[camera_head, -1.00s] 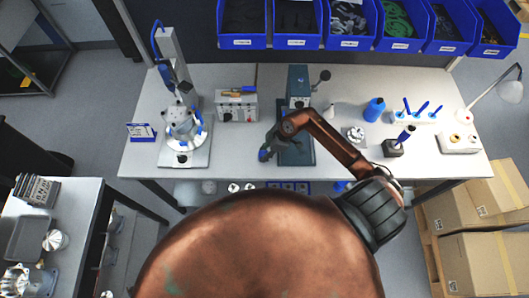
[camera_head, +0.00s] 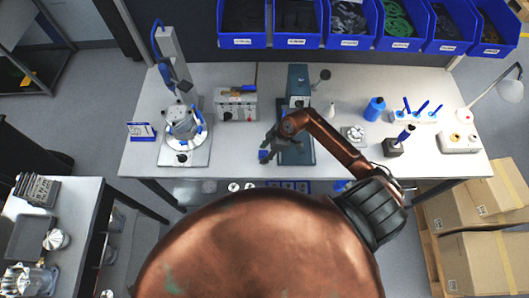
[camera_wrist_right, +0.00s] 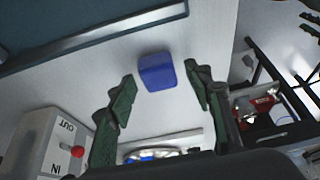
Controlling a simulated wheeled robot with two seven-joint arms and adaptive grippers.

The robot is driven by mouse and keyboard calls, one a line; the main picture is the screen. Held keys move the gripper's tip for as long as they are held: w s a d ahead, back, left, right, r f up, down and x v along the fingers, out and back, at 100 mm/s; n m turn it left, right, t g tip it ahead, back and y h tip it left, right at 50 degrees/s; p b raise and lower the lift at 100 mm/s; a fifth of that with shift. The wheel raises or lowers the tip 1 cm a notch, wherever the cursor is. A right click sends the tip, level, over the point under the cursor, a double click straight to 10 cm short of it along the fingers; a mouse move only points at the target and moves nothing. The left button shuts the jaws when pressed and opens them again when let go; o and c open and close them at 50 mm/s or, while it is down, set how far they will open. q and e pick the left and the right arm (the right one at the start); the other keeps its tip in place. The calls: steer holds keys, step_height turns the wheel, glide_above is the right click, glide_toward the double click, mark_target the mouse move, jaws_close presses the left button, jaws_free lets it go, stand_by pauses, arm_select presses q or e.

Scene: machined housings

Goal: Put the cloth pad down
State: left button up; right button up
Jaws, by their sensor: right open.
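The cloth pad (camera_head: 263,155) is a small blue block on the white bench top, just left of the grey-green base plate of the press. In the right wrist view the blue pad (camera_wrist_right: 157,72) lies on the white surface, with a gap to the finger on each side. My right gripper (camera_head: 269,143) is over the pad, partly covering it in the head view. Its green fingers (camera_wrist_right: 160,75) are spread apart and hold nothing. My left gripper is not in view.
The press (camera_head: 297,92) stands just right of my gripper. A grey control box (camera_head: 237,108) is behind it, and a round fixture (camera_head: 183,122) stands on a plate at the left.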

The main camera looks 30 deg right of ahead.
steer(key=b+v, duration=0.1)
steer(key=v, duration=1.1)
steer(key=shift+w, duration=0.1)
